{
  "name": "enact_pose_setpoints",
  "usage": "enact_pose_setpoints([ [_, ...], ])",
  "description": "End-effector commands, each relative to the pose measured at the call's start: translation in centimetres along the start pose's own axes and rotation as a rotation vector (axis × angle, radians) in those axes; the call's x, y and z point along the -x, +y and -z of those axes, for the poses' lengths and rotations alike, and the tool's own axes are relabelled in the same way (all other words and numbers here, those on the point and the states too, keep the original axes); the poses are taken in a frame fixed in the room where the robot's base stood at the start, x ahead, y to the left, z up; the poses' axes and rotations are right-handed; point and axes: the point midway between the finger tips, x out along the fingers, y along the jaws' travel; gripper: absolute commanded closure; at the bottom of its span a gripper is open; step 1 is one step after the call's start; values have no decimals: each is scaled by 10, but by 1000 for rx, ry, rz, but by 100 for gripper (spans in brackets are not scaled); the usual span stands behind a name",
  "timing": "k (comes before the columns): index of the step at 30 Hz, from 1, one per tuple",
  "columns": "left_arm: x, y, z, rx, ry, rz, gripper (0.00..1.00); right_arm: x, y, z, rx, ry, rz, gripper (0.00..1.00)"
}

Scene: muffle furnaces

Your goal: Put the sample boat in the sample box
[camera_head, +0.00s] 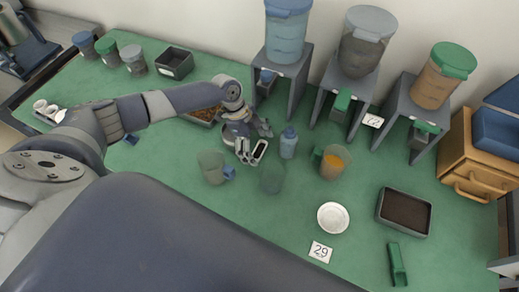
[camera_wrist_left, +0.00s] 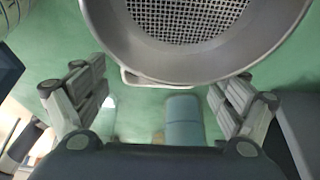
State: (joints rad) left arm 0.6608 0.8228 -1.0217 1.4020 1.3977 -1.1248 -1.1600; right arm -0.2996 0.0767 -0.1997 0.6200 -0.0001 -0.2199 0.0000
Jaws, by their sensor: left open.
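My left gripper (camera_head: 254,139) is open, low over the green mat near the middle of the table. A small narrow dark dish with a white rim (camera_head: 259,151) lies right by its fingers; it may be the sample boat, but I cannot tell for sure. In the left wrist view, the open fingers (camera_wrist_left: 165,105) stand left and right. A grey round rim with mesh (camera_wrist_left: 185,20) fills the top of that view, and a pale edge shows just below it. A dark open box with a pale label (camera_head: 174,63) stands at the back left; I cannot confirm it is the sample box. My right gripper is not visible.
A blue bottle (camera_head: 288,145) stands right of the gripper. Clear cups (camera_head: 212,168) (camera_head: 272,177) stand in front. A brown-filled tray (camera_head: 203,117) is beside the arm. Dispensers on grey stands (camera_head: 300,75) line the back. A white dish (camera_head: 333,217) and dark tray (camera_head: 405,192) are right.

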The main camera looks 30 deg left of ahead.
Motion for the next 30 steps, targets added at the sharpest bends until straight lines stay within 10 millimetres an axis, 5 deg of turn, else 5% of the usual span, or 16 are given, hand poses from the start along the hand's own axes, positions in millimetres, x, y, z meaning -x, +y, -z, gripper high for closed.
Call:
enact_pose_setpoints([
  [3,0,0,0,0,0,0,15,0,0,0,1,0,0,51],
  [9,0,0,0,0,0,0,57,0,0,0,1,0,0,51],
  [20,3,0,1,0,1,1,61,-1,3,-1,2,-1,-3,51],
  [30,56,-2,23,-4,1,5,61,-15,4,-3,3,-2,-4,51],
])
